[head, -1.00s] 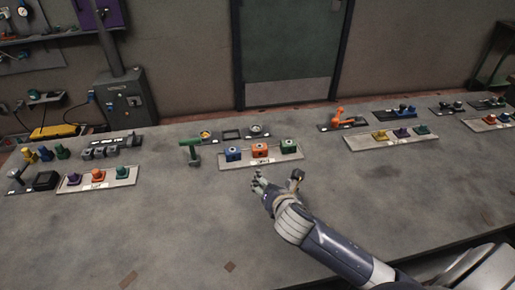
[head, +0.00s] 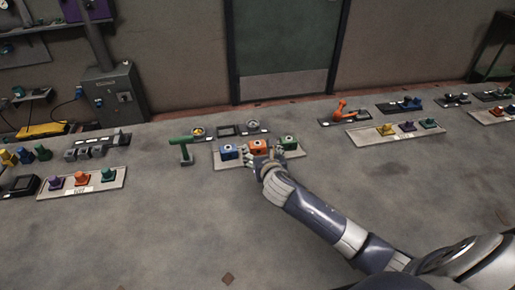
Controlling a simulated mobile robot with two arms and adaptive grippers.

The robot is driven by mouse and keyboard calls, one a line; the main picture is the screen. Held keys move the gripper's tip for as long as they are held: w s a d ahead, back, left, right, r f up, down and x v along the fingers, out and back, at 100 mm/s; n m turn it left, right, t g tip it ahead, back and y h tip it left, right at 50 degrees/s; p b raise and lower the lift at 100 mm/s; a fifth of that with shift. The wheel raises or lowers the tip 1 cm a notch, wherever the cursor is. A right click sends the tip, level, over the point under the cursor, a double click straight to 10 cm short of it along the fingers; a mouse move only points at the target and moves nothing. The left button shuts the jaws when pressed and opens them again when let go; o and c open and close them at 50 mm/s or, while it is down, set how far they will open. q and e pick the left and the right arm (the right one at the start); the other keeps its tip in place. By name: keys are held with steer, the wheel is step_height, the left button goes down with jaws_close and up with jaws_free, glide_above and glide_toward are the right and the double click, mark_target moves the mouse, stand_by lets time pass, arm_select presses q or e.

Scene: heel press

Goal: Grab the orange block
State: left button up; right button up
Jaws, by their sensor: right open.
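The orange block (head: 258,146) sits in the middle of a light tray (head: 224,164), between a blue block (head: 228,152) and a green block (head: 288,143). My right gripper (head: 266,156) is open at the front of the orange block, with its fingers reaching toward it and covering the block's lower right part. I cannot tell whether the fingers touch the block. My left gripper is not in view.
A green-handled tool (head: 182,150) stands left of the tray. A tray of coloured knobs (head: 80,189) lies further left, another (head: 405,136) to the right, near an orange lever (head: 339,110).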

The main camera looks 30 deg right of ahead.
mark_target(257, 143)
steer(key=x, duration=0.3)
steer(key=shift+w, duration=0.3)
steer(key=shift+w+d+f, duration=0.1)
steer(key=shift+w+f, duration=0.05)
steer(key=shift+w, duration=0.25)
steer(key=shift+c, duration=0.2)
steer(key=c, duration=1.3)
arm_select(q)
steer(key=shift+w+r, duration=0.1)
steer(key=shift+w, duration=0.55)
arm_select(e)
steer(key=shift+o, duration=0.2)
